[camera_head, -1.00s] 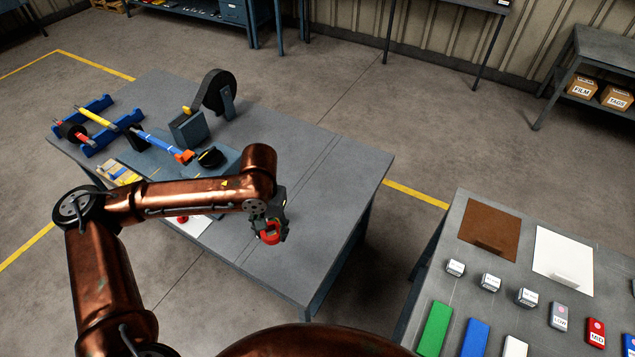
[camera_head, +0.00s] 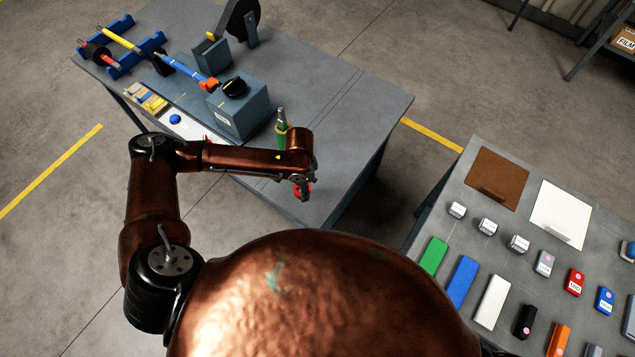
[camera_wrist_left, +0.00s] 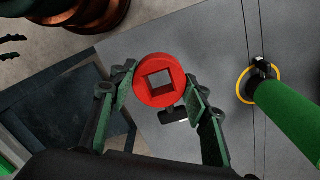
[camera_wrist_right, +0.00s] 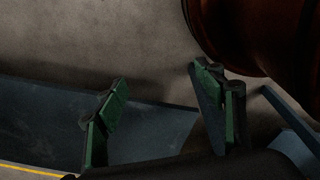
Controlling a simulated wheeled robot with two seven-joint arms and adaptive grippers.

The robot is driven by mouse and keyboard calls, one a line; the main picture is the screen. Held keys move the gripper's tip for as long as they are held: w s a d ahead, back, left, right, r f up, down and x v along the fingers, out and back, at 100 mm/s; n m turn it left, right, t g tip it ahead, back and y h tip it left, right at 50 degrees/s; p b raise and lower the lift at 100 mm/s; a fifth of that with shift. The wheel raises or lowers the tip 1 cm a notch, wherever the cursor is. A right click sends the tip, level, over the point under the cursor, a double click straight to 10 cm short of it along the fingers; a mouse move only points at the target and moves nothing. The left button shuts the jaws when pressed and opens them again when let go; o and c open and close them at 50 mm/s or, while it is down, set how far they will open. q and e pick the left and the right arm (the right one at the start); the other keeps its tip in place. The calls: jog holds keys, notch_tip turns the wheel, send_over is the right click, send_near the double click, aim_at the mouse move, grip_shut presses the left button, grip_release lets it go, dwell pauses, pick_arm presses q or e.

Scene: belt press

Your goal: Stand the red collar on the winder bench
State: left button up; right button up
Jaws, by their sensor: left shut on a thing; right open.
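The red collar (camera_head: 303,193) is a thick ring with a square hole. My left gripper (camera_head: 302,184) is shut on it and holds it over the front right part of the grey winder bench (camera_head: 350,110). In the left wrist view the collar (camera_wrist_left: 160,61) sits between the two fingertips (camera_wrist_left: 160,82), its square hole facing the camera. The gap between collar and bench top is hard to judge. My right gripper (camera_wrist_right: 160,80) is open and empty in the right wrist view; it is not seen in the head view.
A green upright thing (camera_head: 281,130) stands on the bench behind my left forearm; it also shows in the left wrist view (camera_wrist_left: 290,110). A blue box (camera_head: 240,110) with a black knob is left of it. The bench's right part is clear. A second table (camera_head: 455,185) with coloured blocks is right.

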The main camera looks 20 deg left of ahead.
pick_arm(q)
send_over(316, 195)
notch_tip(316, 195, down, 6)
jog(key=shift+s+a+r, duration=0.15)
jog(key=shift+r, duration=0.05)
jog(key=shift+f, duration=0.25)
jog(key=f, duration=0.3)
jog(key=shift+w+d, duration=0.2)
jog(key=shift+w, duration=0.05)
jog(key=shift+f, duration=0.15)
pick_arm(e)
jog(key=shift+s+d+r, duration=0.1)
jog(key=shift+s+r, duration=0.15)
jog(key=shift+s, duration=0.4)
pick_arm(q)
jog(key=shift+f, duration=0.15)
jog(key=o, duration=1.4)
